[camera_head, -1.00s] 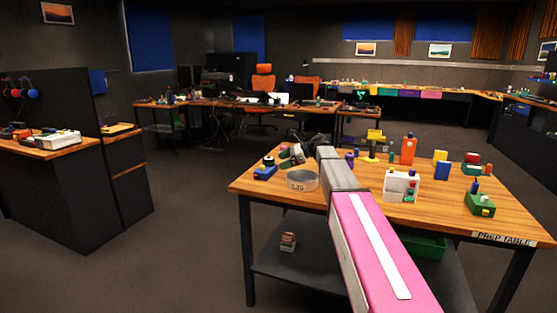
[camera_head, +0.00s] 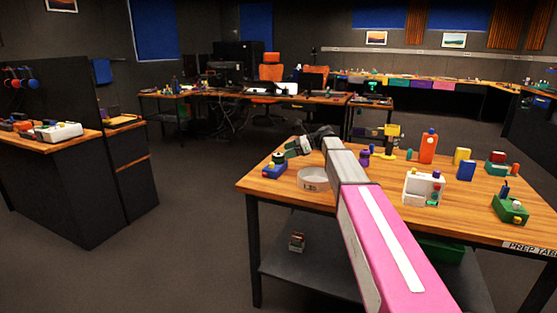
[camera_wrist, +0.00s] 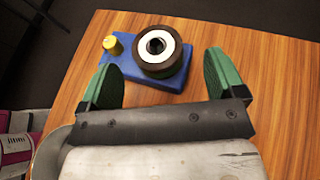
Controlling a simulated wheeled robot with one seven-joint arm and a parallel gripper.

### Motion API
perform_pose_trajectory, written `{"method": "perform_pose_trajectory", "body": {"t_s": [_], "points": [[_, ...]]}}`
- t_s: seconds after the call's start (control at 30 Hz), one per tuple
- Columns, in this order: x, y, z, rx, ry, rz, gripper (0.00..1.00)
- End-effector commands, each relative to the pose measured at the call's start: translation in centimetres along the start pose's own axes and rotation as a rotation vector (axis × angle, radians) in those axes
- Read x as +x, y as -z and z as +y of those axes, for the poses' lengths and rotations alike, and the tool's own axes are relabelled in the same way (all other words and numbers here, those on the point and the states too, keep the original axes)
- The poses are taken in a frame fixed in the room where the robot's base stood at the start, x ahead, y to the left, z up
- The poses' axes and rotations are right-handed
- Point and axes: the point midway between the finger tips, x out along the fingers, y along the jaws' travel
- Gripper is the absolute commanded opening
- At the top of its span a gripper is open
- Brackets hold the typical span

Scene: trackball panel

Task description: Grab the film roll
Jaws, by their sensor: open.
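A dark roll with a white ring face and a dark centre, which I take for the film roll (camera_wrist: 141,51), sits on a blue block (camera_wrist: 118,77) with a yellow knob (camera_wrist: 113,45). In the head view the dark roll (camera_head: 279,157) and blue block (camera_head: 271,172) are at the left end of the wooden table. My gripper (camera_wrist: 160,60) is open, its green fingers spread on either side of the block and roll. Nothing is held. In the head view my gripper (camera_head: 292,149) is small and just behind the roll; its height above the table is unclear.
A round, pale labelled container (camera_head: 313,180) stands right of the block, close to my arm. A white box (camera_head: 424,188), an orange bottle (camera_head: 428,146) and a green block (camera_head: 510,207) stand on the table (camera_head: 350,203) further right. The table edge is close on the left.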

Motion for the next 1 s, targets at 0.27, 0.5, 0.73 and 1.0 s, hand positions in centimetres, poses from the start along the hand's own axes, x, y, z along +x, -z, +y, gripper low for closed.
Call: {"method": "perform_pose_trajectory", "body": {"t_s": [0.27,0.5,0.73,1.0], "points": [[2.4,0.2,0.4,0.000,-0.001,0.000,0.89],[5.2,0.2,0.4,0.000,0.000,0.000,0.89],[5.3,0.2,0.4,0.000,0.001,0.000,0.85],[5.3,0.2,0.4,0.000,0.001,0.000,0.35]]}}
